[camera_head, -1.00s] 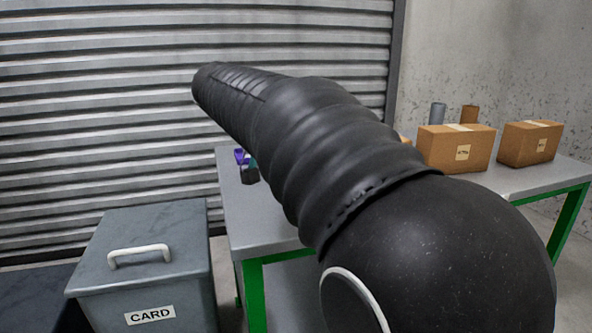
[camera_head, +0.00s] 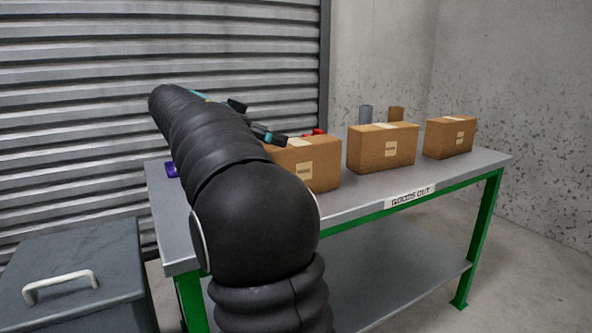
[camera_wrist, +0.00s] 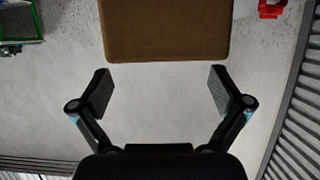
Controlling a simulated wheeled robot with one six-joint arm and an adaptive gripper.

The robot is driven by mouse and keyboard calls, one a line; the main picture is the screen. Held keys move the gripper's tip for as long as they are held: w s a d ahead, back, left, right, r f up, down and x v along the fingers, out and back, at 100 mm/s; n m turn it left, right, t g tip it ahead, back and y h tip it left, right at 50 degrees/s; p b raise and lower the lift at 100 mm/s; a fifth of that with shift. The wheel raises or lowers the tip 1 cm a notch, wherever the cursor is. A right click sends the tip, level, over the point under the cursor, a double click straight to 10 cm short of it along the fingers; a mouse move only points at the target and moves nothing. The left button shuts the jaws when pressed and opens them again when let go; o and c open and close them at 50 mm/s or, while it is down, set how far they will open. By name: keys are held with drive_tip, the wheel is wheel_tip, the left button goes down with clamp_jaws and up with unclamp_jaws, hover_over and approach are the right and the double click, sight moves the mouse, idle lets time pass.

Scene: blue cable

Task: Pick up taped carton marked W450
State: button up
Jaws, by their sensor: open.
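Three brown taped cartons stand in a row on the bench in the head view: a left one (camera_head: 318,166), a middle one (camera_head: 382,148) and a right one (camera_head: 450,138). My gripper (camera_head: 254,120) is behind and left of the left carton, partly hidden by my arm. In the wrist view my gripper (camera_wrist: 162,92) is open and empty. A brown carton (camera_wrist: 166,32) shows beyond its fingertips, apart from them and cut off by the top edge.
The grey bench (camera_head: 345,205) has green legs and a "GOODS OUT" sign (camera_head: 411,196). A red item (camera_head: 314,132) is behind the left carton. A lidded grey bin (camera_head: 75,285) stands at lower left.

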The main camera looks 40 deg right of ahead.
sight(294, 142)
drive_tip(key=shift+w+x, duration=0.15)
drive_tip(key=shift+x, duration=1.35)
drive_tip(key=shift+w+x, duration=0.1)
drive_tip(key=shift+x, duration=1.4)
drive_tip(key=c, duration=1.8)
drive_tip(key=shift+r, duration=0.15)
